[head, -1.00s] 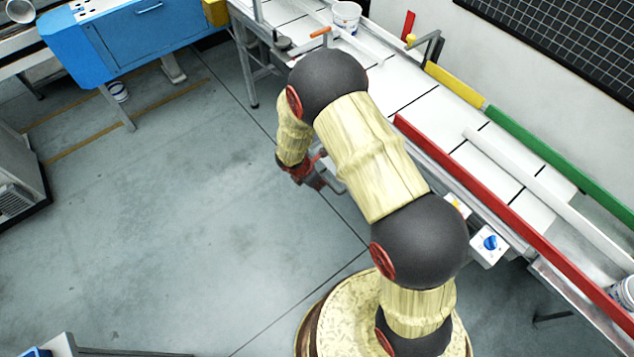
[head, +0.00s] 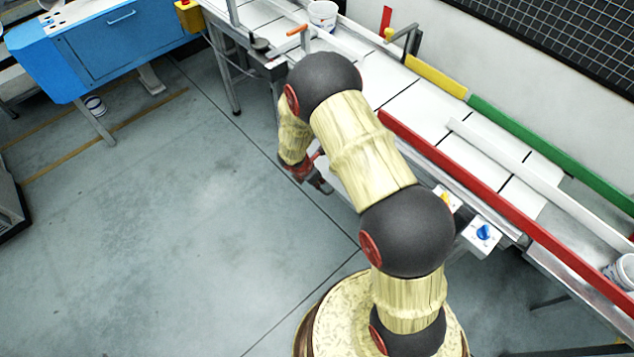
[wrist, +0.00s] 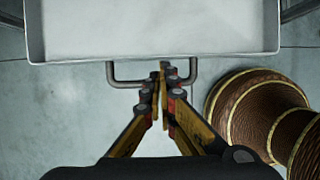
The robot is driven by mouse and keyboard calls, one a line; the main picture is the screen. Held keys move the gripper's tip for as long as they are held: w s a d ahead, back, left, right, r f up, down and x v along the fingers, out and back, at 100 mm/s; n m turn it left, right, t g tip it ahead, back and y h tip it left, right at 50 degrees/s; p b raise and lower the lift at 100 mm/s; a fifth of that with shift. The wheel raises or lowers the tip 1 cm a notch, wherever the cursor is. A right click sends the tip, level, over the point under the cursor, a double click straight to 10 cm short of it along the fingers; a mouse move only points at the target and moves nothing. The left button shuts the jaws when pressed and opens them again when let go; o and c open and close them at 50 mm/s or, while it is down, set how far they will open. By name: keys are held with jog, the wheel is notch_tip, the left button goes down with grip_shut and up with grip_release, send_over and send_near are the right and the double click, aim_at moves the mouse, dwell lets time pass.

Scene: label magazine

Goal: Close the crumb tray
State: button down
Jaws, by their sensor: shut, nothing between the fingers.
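The crumb tray (wrist: 150,38) is a shallow white tray with a raised rim at the top of the wrist view. A grey bar handle (wrist: 124,82) sticks out from its near side. My gripper (wrist: 162,68) is shut with nothing held, its tips together over the middle of the handle and close to the tray's rim. I cannot tell whether the tips touch the bar or the rim. In the head view my gripper (head: 322,186) is low beside the conveyor's near side, and my arm hides most of the tray there.
The white conveyor (head: 470,155) has a red rail (head: 450,170) along its near side. A control box with a blue knob (head: 483,232) juts out near my arm. A blue cabinet (head: 115,50) stands at upper left. The floor (head: 160,240) on the left is clear.

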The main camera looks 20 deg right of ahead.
jog(key=w+d+p, duration=0.1)
jog(key=w+d, duration=0.1)
jog(key=d, duration=0.3)
jog(key=w+d+p, duration=0.2)
jog(key=d, duration=0.3)
jog(key=w+d+p, duration=0.1)
jog(key=d, duration=0.5)
jog(key=shift+w+p, duration=0.4)
jog(key=shift+w+d, duration=0.15)
jog(key=shift+d, duration=0.2)
